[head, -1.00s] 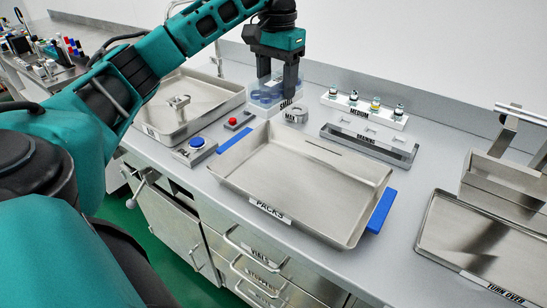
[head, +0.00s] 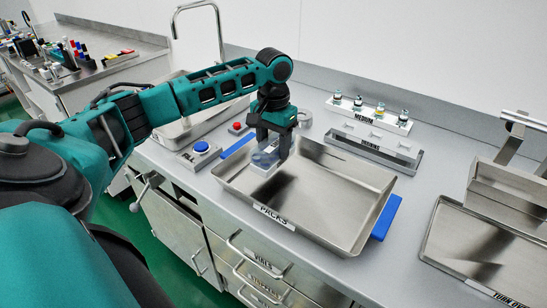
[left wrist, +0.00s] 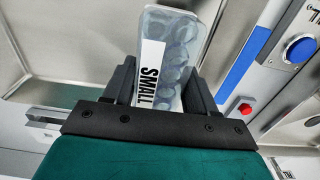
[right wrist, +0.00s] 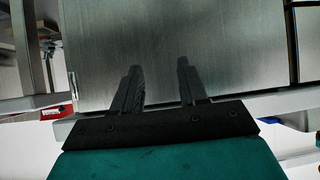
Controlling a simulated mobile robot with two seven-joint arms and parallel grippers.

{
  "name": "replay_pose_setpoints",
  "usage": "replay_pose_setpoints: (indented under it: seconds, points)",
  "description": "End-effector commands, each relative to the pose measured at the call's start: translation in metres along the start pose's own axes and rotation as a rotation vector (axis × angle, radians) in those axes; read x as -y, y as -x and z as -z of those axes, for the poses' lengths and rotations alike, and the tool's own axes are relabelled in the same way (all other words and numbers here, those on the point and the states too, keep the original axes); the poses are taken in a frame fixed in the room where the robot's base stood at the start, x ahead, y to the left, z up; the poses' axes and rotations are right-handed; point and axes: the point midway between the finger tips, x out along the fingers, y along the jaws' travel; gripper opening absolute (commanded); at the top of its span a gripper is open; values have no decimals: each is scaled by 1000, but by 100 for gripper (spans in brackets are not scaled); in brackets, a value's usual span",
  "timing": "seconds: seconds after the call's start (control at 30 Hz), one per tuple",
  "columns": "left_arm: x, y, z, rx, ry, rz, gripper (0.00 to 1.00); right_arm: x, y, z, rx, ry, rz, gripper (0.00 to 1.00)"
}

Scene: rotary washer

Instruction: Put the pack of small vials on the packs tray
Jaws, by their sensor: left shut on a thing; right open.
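The pack of small vials (head: 264,160) is a clear box with a white label. In the left wrist view the pack (left wrist: 170,58) shows the word SMALL and round vials inside. My left gripper (head: 272,145) is shut on the pack, one finger on each side. It holds the pack over the left part of the packs tray (head: 345,228), a shallow metal tray with blue handles and a PACKS label. I cannot tell whether the pack touches the tray floor. My right gripper (right wrist: 160,82) is open and empty, facing a metal cabinet front.
Behind the tray stand a rack of medium vials (head: 368,115) and a draining rack (head: 374,150). A blue button (head: 201,147) and a red button (head: 237,126) are left of the tray. The turn over tray (head: 480,250) is at the right. Most of the packs tray is bare.

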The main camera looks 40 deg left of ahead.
Motion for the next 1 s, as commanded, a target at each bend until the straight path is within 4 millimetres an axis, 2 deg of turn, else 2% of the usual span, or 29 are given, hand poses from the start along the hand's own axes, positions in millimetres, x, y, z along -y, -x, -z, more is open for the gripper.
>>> replay_pose_setpoints:
  seconds: [0.3,0.87,0.9,1.0]
  points:
    - [0,-40,0,1,0,0,22,0,0,0,0,0,1,43]
    - [0,-51,0,0,0,0,22,1,0,1,0,0,1,43]
    - [0,-50,0,0,0,0,60,1,0,1,-1,0,1,43]
    - [0,-50,0,0,0,0,70,1,0,1,-1,0,1,43]
